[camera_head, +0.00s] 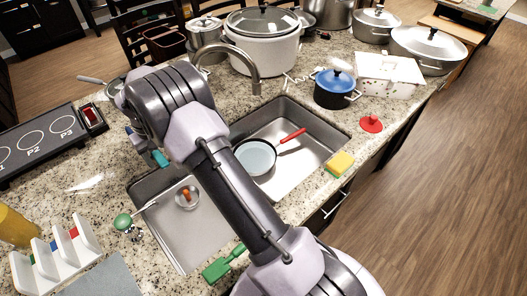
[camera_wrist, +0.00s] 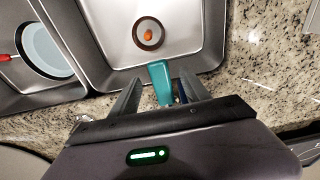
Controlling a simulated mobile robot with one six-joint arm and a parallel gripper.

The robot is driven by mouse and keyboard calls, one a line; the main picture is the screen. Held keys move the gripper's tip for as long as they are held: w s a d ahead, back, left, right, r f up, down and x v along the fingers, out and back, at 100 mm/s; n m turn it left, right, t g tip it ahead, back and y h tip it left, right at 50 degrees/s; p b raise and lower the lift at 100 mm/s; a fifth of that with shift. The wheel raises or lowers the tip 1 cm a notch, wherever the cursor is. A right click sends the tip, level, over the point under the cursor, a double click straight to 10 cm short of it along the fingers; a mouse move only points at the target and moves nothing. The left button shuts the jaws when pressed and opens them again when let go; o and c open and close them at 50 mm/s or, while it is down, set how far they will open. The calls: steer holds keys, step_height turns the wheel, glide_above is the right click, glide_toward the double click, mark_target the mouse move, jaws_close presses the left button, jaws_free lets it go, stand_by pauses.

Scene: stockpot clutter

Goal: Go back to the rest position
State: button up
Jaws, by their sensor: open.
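My gripper (camera_wrist: 162,84) is open, its two dark fingers spread apart in the wrist view. A teal handle-like thing (camera_wrist: 158,76) shows between the fingers and reaches over the sink edge; I cannot tell whether the fingers touch it. A teal piece (camera_head: 160,158) also shows below my arm in the head view, at the far edge of the left basin. My arm bends over the sink there and hides most of the gripper.
The left basin (camera_head: 180,240) has a small orange thing at its drain. A red-handled pan (camera_head: 256,157) sits in the right basin. A faucet (camera_head: 240,60) and a white cooker (camera_head: 264,50) stand behind. A cooktop (camera_head: 40,140) lies left. Floor (camera_head: 440,190) is clear at right.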

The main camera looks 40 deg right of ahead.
steer(key=r+p, duration=0.1)
steer(key=r, duration=0.2)
steer(key=shift+s, duration=0.2)
steer(key=shift+f, duration=0.1)
